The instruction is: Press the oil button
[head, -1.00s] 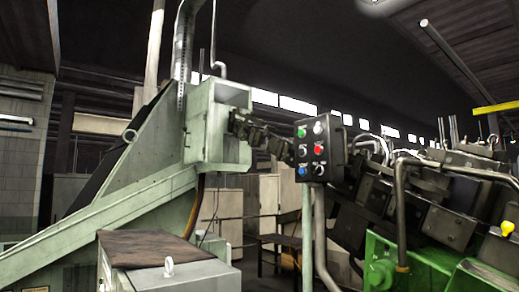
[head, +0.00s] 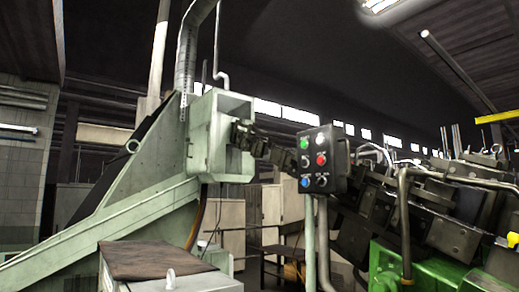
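A black control box (head: 337,158) stands on a pale green post right of the picture's middle. Its face has two columns of controls. The left column holds a green button (head: 304,143), a dark knob (head: 304,160) and a blue button (head: 304,182). The right column holds a whitish control (head: 321,141), a red button (head: 321,159) and a knob with a light mark (head: 322,180). Small labels are there but too small to read, so I cannot tell which one is the oil button. My gripper is not in view.
A pale green inclined conveyor (head: 110,215) fills the left. Dark machinery (head: 440,215) on a bright green base (head: 385,262) stands close on the right. A cabinet with a brown top (head: 150,260) is at the lower left. A dark table (head: 285,250) stands behind the post.

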